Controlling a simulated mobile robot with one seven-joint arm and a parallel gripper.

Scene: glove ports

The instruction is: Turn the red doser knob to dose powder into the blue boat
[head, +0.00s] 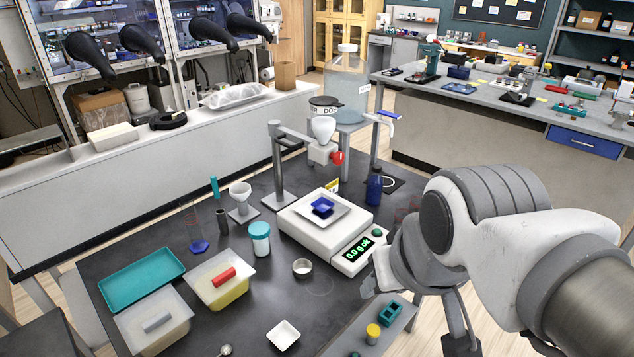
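The red doser knob (338,157) sits on the right side of the white doser (323,130), which hangs from a grey stand (279,165) above the balance. The blue boat (322,206) rests on the pan of the white balance (315,236), below the doser. The balance's green display (360,247) seems to read 0.0 g. My gripper (373,286) is at the balance's front right corner in the picture, well below and to the right of the knob and apart from it. My wrist hides much of it, so its opening is unclear.
A blue bottle (374,186) stands right of the balance. A white dish (283,335) lies in front.

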